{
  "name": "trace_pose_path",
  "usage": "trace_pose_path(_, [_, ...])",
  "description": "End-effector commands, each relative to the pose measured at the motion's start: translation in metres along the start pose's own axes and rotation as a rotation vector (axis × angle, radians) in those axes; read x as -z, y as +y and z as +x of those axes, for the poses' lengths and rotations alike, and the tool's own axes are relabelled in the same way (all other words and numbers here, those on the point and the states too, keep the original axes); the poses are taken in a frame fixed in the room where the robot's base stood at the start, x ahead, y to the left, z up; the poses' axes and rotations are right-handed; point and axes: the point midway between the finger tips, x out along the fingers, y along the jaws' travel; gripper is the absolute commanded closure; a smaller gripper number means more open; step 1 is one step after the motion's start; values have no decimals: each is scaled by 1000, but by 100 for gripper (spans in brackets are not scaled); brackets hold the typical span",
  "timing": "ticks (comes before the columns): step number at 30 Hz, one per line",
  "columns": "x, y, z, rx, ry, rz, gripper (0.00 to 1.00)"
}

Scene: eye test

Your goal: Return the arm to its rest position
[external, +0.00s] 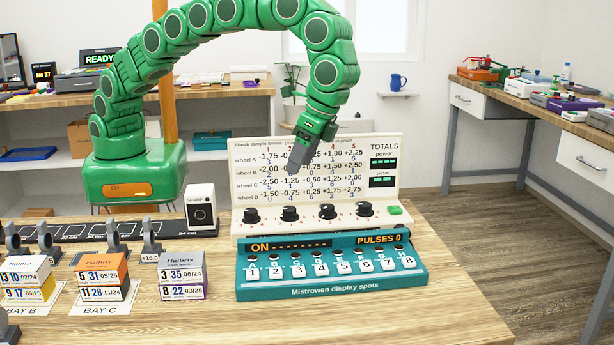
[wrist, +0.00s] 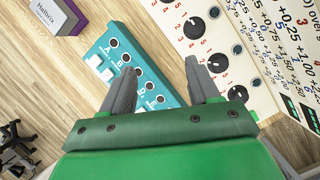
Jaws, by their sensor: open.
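My green arm arches from its base at the left of the table over to the right in the external view. My gripper (external: 296,168) points down in front of the upright cream panel (external: 240,226), above its row of black knobs. In the wrist view my gripper (wrist: 160,85) shows two grey fingers spread apart with nothing between them. Beyond the fingers lie the teal switch box (wrist: 162,78) and the cream panel (wrist: 182,22) with its knobs (wrist: 195,27). In the external view the teal box (external: 330,292) reads "ON" and "PULSES 0".
Stacked small boxes (external: 103,268) stand on bay cards at the front left. A white device with a round lens (external: 200,208) stands left of the panel. Grey clips (external: 150,240) stand along a dark strip. The wooden tabletop (external: 450,300) is clear at the right.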

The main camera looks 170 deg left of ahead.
Motion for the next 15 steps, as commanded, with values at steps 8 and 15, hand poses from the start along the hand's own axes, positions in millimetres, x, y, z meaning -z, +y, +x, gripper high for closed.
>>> trace_pose_path(8, [-62,58,-18,29,14,112,39])
trace_pose_path(15, [-120,97,-25,57,22,207,39])
